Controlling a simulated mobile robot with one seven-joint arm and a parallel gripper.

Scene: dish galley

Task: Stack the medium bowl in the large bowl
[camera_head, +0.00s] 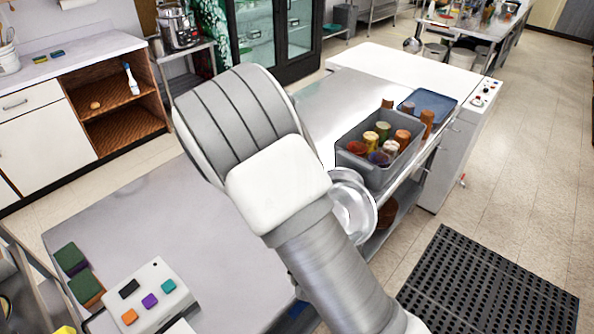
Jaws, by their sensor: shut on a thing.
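A shiny metal bowl (354,212) shows just right of my arm, near the right edge of the steel counter. My arm covers its left part. Rim-like metal edges show at its upper side, but I cannot tell whether these belong to one bowl or to two, nor which size it is. My gripper is hidden behind my own arm, so its fingers and anything between them cannot be seen. I cannot tell whether the bowl is held or resting.
A grey bin (376,173) of several colored cups stands right of my arm, with a blue tray (428,104) behind it. A white box with colored blocks (146,296) and green sponges (72,258) lie at the left. A black mat (490,290) covers the floor.

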